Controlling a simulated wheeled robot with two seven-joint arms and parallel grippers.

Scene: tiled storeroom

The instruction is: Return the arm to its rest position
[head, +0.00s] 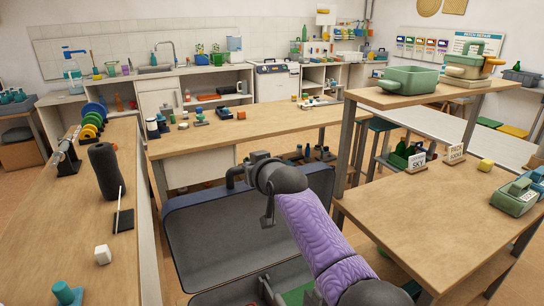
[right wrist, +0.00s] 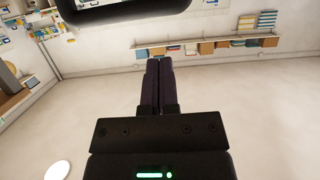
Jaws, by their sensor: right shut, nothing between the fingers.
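My right arm, in a purple sleeve, rises from the bottom right of the head view and bends at a dark joint in front of an open dark suitcase (head: 195,235). I cannot make out its fingertips there. In the right wrist view my right gripper (right wrist: 159,62) is shut, its two dark fingers side by side with nothing between them. A dark rounded bar crosses the top of that view beyond the fingertips. My left gripper is not in view.
A wooden counter (head: 70,225) on the left holds a dark upright cylinder (head: 106,171) and a white cube (head: 103,254). A wooden table (head: 420,215) stands on the right, below a raised shelf (head: 400,98) with a green bin (head: 408,79). A long table (head: 270,122) runs behind the suitcase.

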